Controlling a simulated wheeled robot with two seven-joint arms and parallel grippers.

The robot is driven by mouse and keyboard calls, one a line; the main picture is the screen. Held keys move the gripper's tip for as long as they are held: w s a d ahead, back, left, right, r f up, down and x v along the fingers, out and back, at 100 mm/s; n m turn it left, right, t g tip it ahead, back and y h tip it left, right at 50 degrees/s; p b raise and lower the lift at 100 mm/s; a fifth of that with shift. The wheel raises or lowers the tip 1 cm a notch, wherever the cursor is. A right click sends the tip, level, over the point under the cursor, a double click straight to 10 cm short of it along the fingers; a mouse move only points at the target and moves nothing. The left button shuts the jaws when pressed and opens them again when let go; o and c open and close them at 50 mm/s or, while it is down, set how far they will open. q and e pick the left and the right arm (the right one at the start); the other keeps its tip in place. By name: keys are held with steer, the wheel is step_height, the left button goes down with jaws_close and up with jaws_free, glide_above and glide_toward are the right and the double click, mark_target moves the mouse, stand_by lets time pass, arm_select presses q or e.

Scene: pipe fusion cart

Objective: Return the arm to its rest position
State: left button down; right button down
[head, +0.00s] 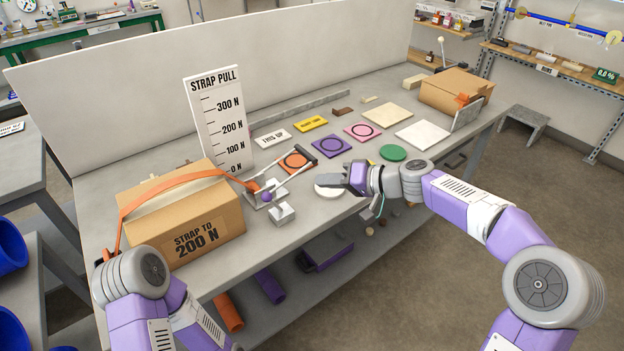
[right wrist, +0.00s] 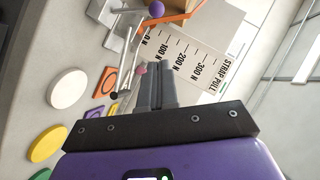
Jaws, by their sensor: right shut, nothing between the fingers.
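My right gripper (head: 340,181) is over the grey bench, above a white disc (head: 328,191), with its arm reaching in from the right. In the right wrist view its two fingers (right wrist: 155,84) are together with nothing between them. My left arm shows at the lower left of the head view, but its gripper is not visible. A cardboard box (head: 205,236) marked "STRAP TO 200 N" has an orange strap (head: 165,188) over it. The strap runs to a metal tensioner (head: 281,214) with a purple ball (head: 267,197), left of my right gripper and apart from it.
A white "STRAP PULL" scale board (head: 218,120) stands behind the tensioner. Flat coloured tiles, a green disc (head: 393,152) and another cardboard box (head: 452,88) lie farther right. A grey back panel (head: 240,58) borders the bench. Open floor (head: 555,190) is at right.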

steer(key=shift+s+d+r, duration=0.1)
steer(key=shift+d, duration=0.1)
stand_by(0.3)
steer(key=s+f+m+g+h+p, duration=0.1)
steer(key=s+f+m+g+h, duration=0.3)
steer(key=f, duration=1)
steer(key=s+f+t+h+p, duration=0.15)
steer(key=s+f, duration=0.35)
steer(key=f, duration=0.9)
steer(key=s+d+f+g+h, duration=0.1)
steer(key=s+f, duration=0.5)
steer(key=s, duration=0.4)
steer(key=s+d+f+g+h, duration=0.1)
steer(key=s+f+g+h, duration=0.1)
steer(key=s+f, duration=0.5)
steer(key=s, duration=0.4)
steer(key=shift+d, duration=0.15)
